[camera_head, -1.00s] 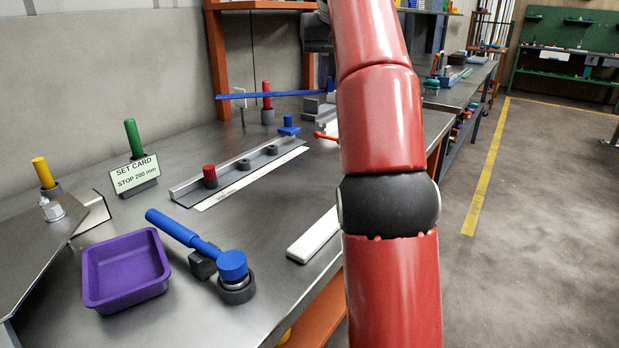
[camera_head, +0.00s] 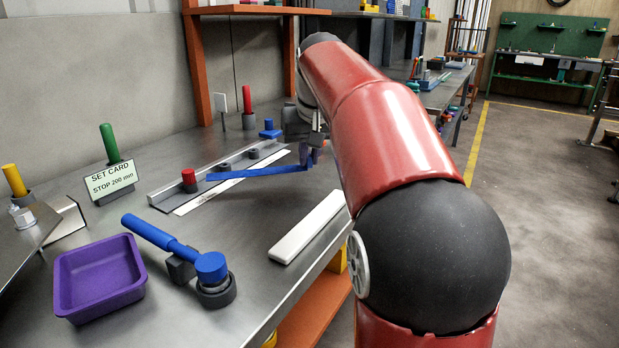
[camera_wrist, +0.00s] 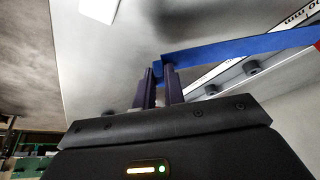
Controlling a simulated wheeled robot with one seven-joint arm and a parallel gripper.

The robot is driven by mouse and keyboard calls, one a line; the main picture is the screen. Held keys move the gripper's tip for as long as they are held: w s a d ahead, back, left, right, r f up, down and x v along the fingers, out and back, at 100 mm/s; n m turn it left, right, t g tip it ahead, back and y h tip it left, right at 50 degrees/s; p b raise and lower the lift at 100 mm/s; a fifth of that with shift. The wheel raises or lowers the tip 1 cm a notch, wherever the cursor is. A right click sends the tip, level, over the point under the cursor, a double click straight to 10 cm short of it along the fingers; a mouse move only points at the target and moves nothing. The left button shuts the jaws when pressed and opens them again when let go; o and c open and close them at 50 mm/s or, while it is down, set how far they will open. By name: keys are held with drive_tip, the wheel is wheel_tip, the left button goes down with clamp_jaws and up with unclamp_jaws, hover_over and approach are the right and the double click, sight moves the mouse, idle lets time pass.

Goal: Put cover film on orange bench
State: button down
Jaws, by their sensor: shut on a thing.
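A long flat blue strip (camera_head: 258,172), which looks like the cover film, is held at its right end by my gripper (camera_head: 318,152). The strip points left over the rail and white ruler strip; I cannot tell whether it touches them. In the wrist view the blue strip (camera_wrist: 240,47) runs right from between the purple-grey fingers of my gripper (camera_wrist: 162,82), which are shut on it. The bench (camera_head: 228,226) has a bare grey metal top and orange framing. My red arm hides its right part.
A grey rail (camera_head: 160,197) with a red knob lies below the strip. A purple tray (camera_head: 100,305), a blue-handled clamp (camera_head: 160,238), a sign card (camera_head: 108,182) and a white bar (camera_head: 308,226) also stand on the bench. Bare top lies between the rail and clamp.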

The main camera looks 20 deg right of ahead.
sight(310, 168)
drive_tip(key=shift+f+b, duration=0.4)
drive_tip(key=shift+f, duration=1.7)
drive_tip(key=shift+f, duration=0.2)
drive_tip(key=c, duration=1.5)
unclamp_jaws()
drive_tip(key=shift+r, duration=0.15)
drive_tip(key=shift+r, duration=0.3)
drive_tip(key=p+v, duration=0.1)
drive_tip(key=v, duration=1)
drive_tip(key=shift+s+r+p, duration=0.15)
drive_tip(key=shift+r+p, duration=0.1)
drive_tip(key=shift+p, duration=0.15)
